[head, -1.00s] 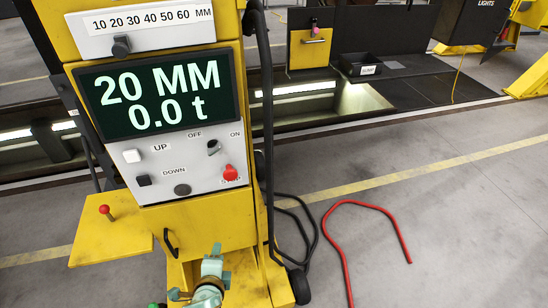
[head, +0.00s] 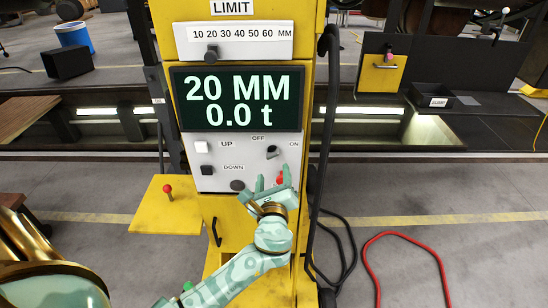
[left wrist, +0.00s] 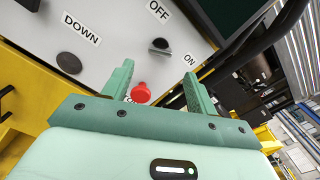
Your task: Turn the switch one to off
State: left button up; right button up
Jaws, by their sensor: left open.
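The switch (head: 271,152) is a small dark rotary knob on the white control panel, between the OFF label above it and the ON label to its right. It also shows in the left wrist view (left wrist: 160,46), with its pointer toward ON. My left gripper (head: 273,182) is open, just below the switch, in front of the panel. In the left wrist view its two fingers (left wrist: 158,86) stand apart, with the red stop button (left wrist: 141,93) seen between them. The switch lies beyond the fingertips, apart from them. My right gripper is not in view.
The display (head: 238,99) reads 20 MM and 0.0 t. White UP (head: 201,147) and black DOWN (head: 207,170) buttons and a dark round knob (head: 237,185) share the panel. A black cable (head: 330,120) hangs along the cabinet's right side. A red hose (head: 405,236) lies on the floor.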

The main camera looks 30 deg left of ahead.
aim_at(273, 154)
pick_arm(q)
jog(key=x, duration=0.7)
jog(key=shift+w, duration=0.25)
jog(key=c, duration=1)
